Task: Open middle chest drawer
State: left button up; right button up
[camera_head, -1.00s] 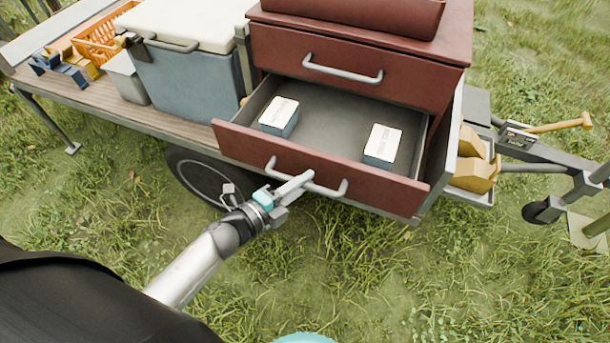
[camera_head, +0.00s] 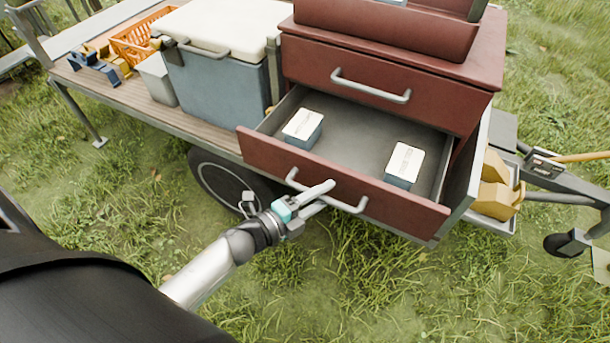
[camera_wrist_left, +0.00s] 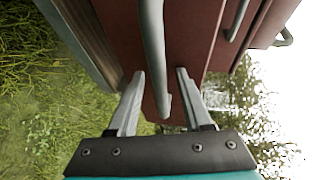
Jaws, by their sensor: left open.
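The dark red chest (camera_head: 480,83) stands on the trailer. A lower drawer (camera_head: 268,152) is pulled well out, below a shut drawer (camera_head: 350,85) with its own grey handle (camera_head: 370,90). Two small boxes with white tops, one left (camera_head: 303,127) and one right (camera_head: 404,163), lie in the open drawer. My left gripper (camera_head: 322,194) is open at the handle (camera_head: 346,206) of this drawer. In the left wrist view the handle (camera_wrist_left: 153,50) runs between the spread fingers (camera_wrist_left: 157,85); I see a gap on both sides. My right gripper is not in view.
A red tray-like part (camera_head: 385,35) tops the chest. A blue-grey cooler (camera_head: 215,85), a grey bin (camera_head: 157,80) and an orange crate (camera_head: 135,45) stand left on the trailer bed. Yellow items (camera_head: 497,185) and the hitch are right. Open grass (camera_head: 350,285) lies in front.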

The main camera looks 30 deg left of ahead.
pick_arm(q)
jog(key=v, duration=1.5)
jog(key=shift+p, duration=0.3)
jog(key=shift+s+r, duration=0.1)
jog(key=s+a+f+n+g+y, duration=0.1)
jog(key=s+f+n+g+y, duration=0.2)
jog(key=f+n, duration=0.55)
jog(key=s+a+f+n+g+y, duration=0.2)
jog(key=f+n+y, duration=0.15)
jog(key=f, duration=1.05)
jog(key=s+d+f+n+g, duration=0.2)
jog(key=s+f+n+g, duration=0.1)
jog(key=s+f, duration=0.3)
jog(key=s+d+f+n+g, duration=0.3)
jog(key=s+f, duration=0.4)
jog(key=s, duration=0.4)
jog(key=n+g, duration=0.1)
jog(key=g, duration=0.1)
jog(key=shift+s+f+n+g, duration=0.2)
jog(key=shift+s+n+g, duration=0.1)
